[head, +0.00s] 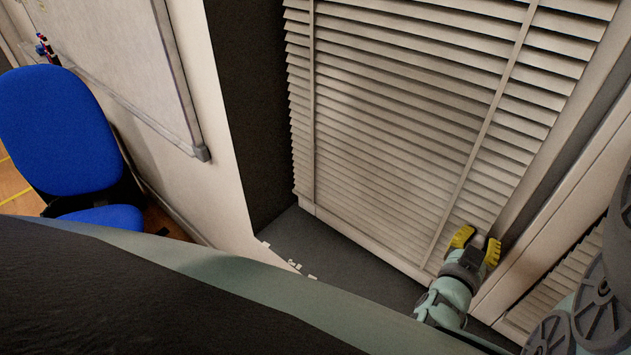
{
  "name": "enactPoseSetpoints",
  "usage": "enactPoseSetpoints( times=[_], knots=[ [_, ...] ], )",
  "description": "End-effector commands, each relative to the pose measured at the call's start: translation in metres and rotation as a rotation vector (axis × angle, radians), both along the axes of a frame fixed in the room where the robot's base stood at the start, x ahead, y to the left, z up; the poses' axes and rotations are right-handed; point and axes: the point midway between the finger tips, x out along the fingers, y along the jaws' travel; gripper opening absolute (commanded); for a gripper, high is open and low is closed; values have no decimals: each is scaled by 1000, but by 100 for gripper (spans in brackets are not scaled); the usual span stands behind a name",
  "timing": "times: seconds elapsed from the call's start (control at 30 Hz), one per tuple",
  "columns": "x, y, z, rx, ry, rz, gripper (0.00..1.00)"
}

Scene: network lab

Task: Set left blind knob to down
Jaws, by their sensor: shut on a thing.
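The left window blind (395,120) hangs with its pale slats spread down to a bottom rail. My gripper (477,240) is at the blind's lower right, with yellow fingertips on both sides of a small greyish knob (479,241). The fingers are shut on this knob. The knob is mostly covered by the fingers, so its exact shape and setting are hard to tell. It lies in front of the lower slats, close to the right window frame.
A dark sill (345,262) runs below the blind. A second blind (560,290) shows at lower right beyond a white frame post. A blue chair (60,130) stands at left under a whiteboard (125,60). Small white pieces lie on the sill's left edge.

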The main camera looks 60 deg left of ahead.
Motion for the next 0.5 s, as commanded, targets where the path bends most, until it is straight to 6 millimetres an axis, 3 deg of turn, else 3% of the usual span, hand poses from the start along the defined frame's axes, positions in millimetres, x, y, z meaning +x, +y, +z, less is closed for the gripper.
enactPoseSetpoints(
  times=[0.37,0.4,0.5],
  knots=[
    [0,0,-3,-2,3,-1,0],
    [0,0,-3,-2,4,-1,26],
    [0,0,-3,-2,3,-1,36]
  ],
)
